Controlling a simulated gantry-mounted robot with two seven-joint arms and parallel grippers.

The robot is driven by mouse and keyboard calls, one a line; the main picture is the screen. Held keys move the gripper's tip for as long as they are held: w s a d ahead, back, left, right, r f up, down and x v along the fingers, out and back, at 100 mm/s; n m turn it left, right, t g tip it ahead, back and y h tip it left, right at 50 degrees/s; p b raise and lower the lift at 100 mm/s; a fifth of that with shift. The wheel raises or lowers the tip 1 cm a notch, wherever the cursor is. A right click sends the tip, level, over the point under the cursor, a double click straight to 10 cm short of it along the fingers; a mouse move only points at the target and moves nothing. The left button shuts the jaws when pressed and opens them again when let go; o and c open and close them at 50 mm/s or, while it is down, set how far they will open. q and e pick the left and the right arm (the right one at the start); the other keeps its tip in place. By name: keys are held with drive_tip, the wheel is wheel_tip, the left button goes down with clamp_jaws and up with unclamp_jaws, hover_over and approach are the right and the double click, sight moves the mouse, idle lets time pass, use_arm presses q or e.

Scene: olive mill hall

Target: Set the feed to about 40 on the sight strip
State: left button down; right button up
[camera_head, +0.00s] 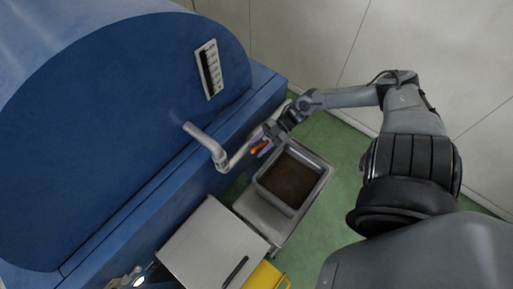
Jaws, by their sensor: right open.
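The sight strip (209,69) is a white plate with a dark column and marks on the blue machine's round face; its figures are too small to read. A small orange part (259,148), perhaps the feed handle, shows below it, beside a grey bent pipe (211,148). My right gripper (268,138) is open, right at the orange part; whether it touches is too small to tell, and the gripper partly hides the area. I cannot make out my left gripper.
A grey bin (309,200) of dark brown paste stands on a metal stand below my right gripper. A steel cover (212,245) and a yellow object (265,277) are nearer. A small metallic part at the bottom left is unclear. Green floor is clear on the right.

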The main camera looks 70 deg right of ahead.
drive_tip(key=v, duration=0.9)
drive_tip(key=shift+s+d, duration=0.15)
drive_tip(key=shift+d, duration=0.15)
drive_tip(key=shift+a+r+p, duration=0.1)
drive_tip(key=shift+r+p, duration=0.05)
drive_tip(key=shift+p, duration=0.2)
